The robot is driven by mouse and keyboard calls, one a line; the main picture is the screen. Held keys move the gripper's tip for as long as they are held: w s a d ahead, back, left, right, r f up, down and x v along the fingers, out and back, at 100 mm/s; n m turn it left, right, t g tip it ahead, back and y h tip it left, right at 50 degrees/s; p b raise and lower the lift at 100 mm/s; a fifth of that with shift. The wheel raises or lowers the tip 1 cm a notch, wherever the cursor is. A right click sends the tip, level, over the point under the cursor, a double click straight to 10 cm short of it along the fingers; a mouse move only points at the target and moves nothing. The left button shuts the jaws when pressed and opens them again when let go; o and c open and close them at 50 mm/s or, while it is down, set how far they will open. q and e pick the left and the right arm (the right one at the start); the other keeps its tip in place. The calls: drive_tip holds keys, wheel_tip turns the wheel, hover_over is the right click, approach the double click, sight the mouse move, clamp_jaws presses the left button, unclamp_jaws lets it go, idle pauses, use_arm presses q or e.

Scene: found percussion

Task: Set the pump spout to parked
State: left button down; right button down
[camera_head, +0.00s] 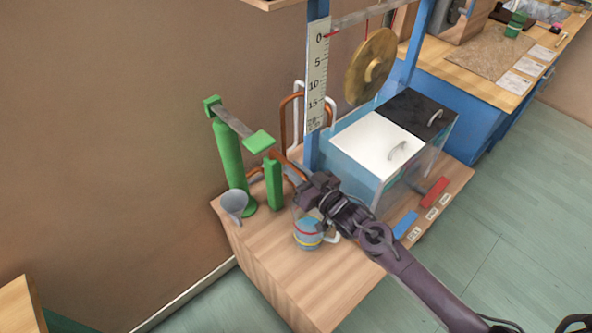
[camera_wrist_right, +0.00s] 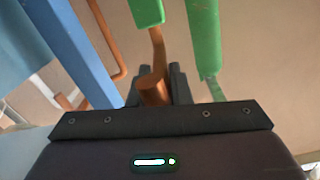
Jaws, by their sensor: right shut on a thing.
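The green hand pump (camera_head: 228,152) stands at the back left of the wooden bench, with a grey lever on top. Its copper-coloured spout (camera_head: 289,167) runs toward my right gripper (camera_head: 304,188). In the right wrist view the copper spout's end (camera_wrist_right: 153,90) sits between the two dark fingers of the right gripper (camera_wrist_right: 158,84), which is shut on it. A clear jug (camera_head: 307,238) with red and yellow bands stands below the gripper, partly hidden by it. My left gripper is not in view.
A grey funnel (camera_head: 234,205) is beside the pump's foot. A blue post (camera_head: 312,152) with a scale, a brass gong (camera_head: 371,68) and a water tank with a white lid (camera_head: 377,146) are close behind and right. The bench front (camera_head: 325,290) is clear.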

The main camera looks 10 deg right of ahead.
drive_tip(key=shift+a, duration=0.1)
drive_tip(key=shift+s+a+m+t+h+p, duration=0.2)
drive_tip(key=shift+a+m+t+h+p, duration=0.15)
drive_tip(key=shift+m+h, duration=0.3)
drive_tip(key=shift+s+a+m+t+h+b, duration=0.2)
drive_tip(key=shift+a+m+t+h, duration=0.2)
drive_tip(key=shift+a+m+h, duration=0.6)
drive_tip(key=shift+s+a+m+t+h+b, duration=0.15)
drive_tip(key=shift+a+m+t+h, duration=0.3)
drive_tip(key=shift+h, duration=1.05)
drive_tip(key=shift+s+a+m+t+h+b, duration=0.1)
drive_tip(key=shift+s+a+m+t+h, duration=0.3)
drive_tip(key=shift+m+h, duration=0.7)
drive_tip(key=shift+w+a, duration=0.1)
drive_tip(key=shift+w, duration=0.1)
drive_tip(key=c, duration=1.4)
unclamp_jaws()
drive_tip(key=shift+o, duration=0.2)
